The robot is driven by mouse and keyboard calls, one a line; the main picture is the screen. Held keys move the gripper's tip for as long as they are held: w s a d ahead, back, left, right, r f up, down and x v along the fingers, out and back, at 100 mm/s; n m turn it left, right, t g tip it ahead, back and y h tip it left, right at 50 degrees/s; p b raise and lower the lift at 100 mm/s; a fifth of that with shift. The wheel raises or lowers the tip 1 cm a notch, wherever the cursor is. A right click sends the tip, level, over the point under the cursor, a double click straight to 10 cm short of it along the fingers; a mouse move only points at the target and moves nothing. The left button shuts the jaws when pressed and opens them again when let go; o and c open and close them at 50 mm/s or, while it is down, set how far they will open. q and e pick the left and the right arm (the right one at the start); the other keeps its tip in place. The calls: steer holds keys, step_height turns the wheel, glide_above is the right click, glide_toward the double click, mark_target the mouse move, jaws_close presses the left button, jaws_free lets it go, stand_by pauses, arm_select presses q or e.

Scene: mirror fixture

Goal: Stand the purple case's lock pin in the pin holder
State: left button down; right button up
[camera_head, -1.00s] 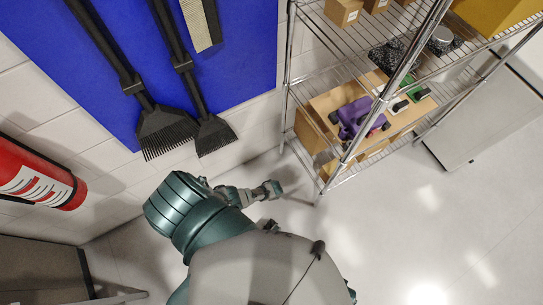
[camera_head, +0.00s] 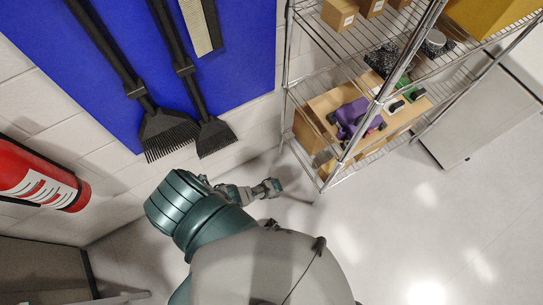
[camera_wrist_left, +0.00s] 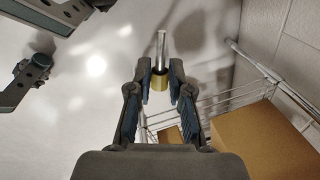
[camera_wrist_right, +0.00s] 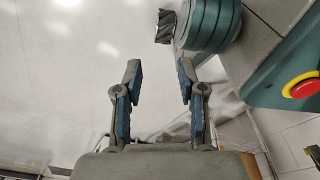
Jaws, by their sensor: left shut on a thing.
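The purple case (camera_head: 352,117) lies on top of a cardboard box (camera_head: 322,100) on the wire shelf in the head view. My left gripper (camera_wrist_left: 160,76) is shut on a pin with a silver shaft and a brass-coloured base, the lock pin (camera_wrist_left: 161,50). The shaft points away from my palm, with open floor behind it. My right gripper (camera_wrist_right: 157,78) is open, with nothing between its fingers. I cannot make out the pin holder.
The wire shelf (camera_head: 347,152) also carries a green item (camera_head: 404,83), dark items and small boxes. A fire extinguisher (camera_head: 40,180) hangs at left. Black brushes (camera_head: 170,130) hang on a blue board (camera_head: 240,60). The floor (camera_head: 420,230) at right is clear.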

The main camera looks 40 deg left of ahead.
arm_select(q)
steer(key=shift+r+p, duration=0.5)
steer(key=shift+r, duration=0.15)
steer(key=shift+r+p, duration=1.45)
steer(key=shift+r, duration=0.25)
arm_select(e)
steer(key=s+d, duration=0.2)
steer(key=s, duration=0.7)
arm_select(q)
step_height(320, 180, up, 41)
steer(key=p, duration=1.4)
arm_select(e)
step_height(320, 180, up, 14)
steer(key=shift+w+f, duration=0.25)
steer(key=shift+w, duration=0.2)
stand_by(0.4)
arm_select(q)
steer(key=shift+r, duration=0.1)
